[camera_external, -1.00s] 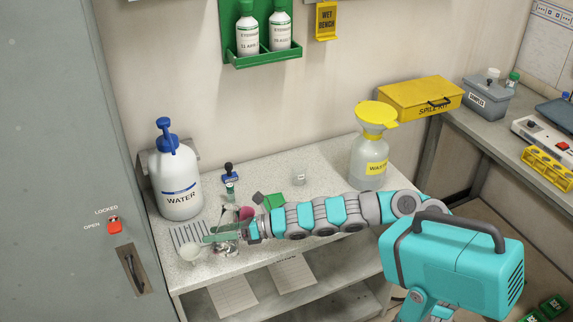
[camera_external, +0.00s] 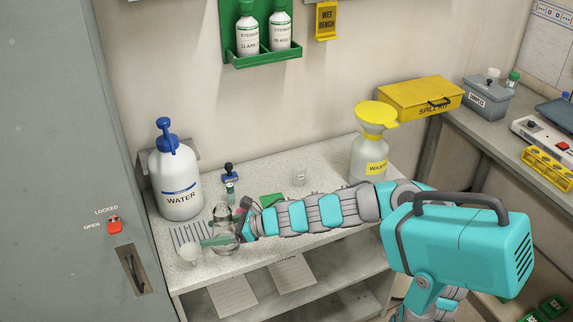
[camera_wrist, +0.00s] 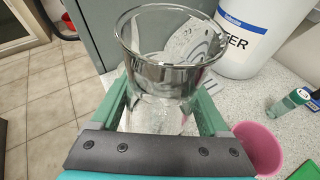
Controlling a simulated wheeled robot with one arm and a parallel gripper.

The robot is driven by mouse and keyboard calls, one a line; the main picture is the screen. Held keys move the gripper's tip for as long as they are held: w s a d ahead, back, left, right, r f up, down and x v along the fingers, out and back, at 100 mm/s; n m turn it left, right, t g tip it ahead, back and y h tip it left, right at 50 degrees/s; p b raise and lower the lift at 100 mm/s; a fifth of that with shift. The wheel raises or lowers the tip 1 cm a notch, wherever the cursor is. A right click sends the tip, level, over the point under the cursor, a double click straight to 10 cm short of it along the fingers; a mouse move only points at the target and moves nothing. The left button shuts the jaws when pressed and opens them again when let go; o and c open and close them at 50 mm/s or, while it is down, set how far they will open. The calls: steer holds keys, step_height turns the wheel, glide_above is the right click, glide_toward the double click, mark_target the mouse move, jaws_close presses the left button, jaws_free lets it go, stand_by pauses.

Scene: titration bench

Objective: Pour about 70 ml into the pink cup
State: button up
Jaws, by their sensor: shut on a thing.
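My gripper (camera_wrist: 163,108) is shut on a clear glass vessel (camera_wrist: 165,55), one green finger on each side of it. The vessel's wide round rim faces the wrist camera; any liquid in it is hard to make out. In the external view the glass vessel (camera_external: 222,216) is over the front left of the bench, with my gripper (camera_external: 222,239) at it. The pink cup (camera_wrist: 258,148) stands right of my gripper in the wrist view, apart from the held vessel. In the external view it is mostly hidden behind my gripper.
A large water bottle (camera_external: 178,185) with a blue pump stands behind and left of my gripper. A waste bottle (camera_external: 369,155) with a yellow funnel stands at the back right.

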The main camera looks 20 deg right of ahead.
steer(key=shift+r+n, duration=0.2)
steer(key=shift+n, duration=0.1)
